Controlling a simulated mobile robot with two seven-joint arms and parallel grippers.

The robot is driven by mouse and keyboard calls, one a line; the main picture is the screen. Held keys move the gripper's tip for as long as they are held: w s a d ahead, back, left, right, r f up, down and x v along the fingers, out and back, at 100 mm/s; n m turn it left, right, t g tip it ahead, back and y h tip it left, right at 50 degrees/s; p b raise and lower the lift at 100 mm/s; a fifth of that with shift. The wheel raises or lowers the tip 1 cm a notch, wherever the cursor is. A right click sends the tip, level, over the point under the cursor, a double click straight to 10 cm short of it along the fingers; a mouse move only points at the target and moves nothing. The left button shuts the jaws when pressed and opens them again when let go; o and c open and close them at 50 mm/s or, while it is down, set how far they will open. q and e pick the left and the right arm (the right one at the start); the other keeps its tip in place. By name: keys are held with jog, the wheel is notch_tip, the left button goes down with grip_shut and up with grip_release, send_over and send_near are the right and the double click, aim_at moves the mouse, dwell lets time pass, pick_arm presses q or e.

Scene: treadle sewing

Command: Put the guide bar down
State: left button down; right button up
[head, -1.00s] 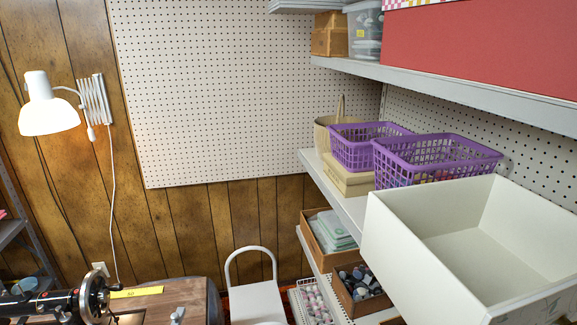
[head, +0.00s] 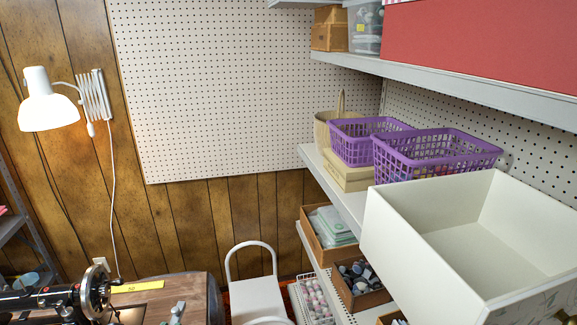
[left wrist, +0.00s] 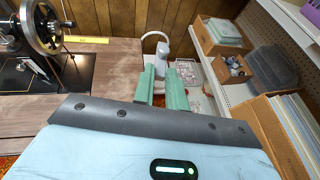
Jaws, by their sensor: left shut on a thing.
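My left gripper (left wrist: 164,92) shows in the left wrist view with its two green fingers pointing away over the right end of the wooden sewing table (left wrist: 110,60). It is shut on a small pale grey piece, the guide bar (left wrist: 161,66), which shows only as a short end between the fingers. The pale stool behind makes its outline hard to tell, and the rest of it is hidden. In the head view, a small grey shape (head: 178,308) at the table's right end may be the fingertips. My right gripper is in neither view.
The black sewing machine with its handwheel (head: 97,292) stands on the table's left side, beside a yellow strip (head: 137,287). A white stool (head: 257,295) stands right of the table. Shelves with purple baskets (head: 437,157) and a large white box (head: 425,255) fill the right.

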pick_arm(q)
jog(key=shift+w, duration=0.1)
jog(key=w+r, duration=0.1)
jog(key=w, duration=0.1)
jog(key=w+r, duration=0.1)
jog(key=w, duration=0.2)
jog(key=w+r, duration=0.1)
jog(key=w, duration=0.1)
jog(key=shift+w, duration=0.4)
dwell(0.5)
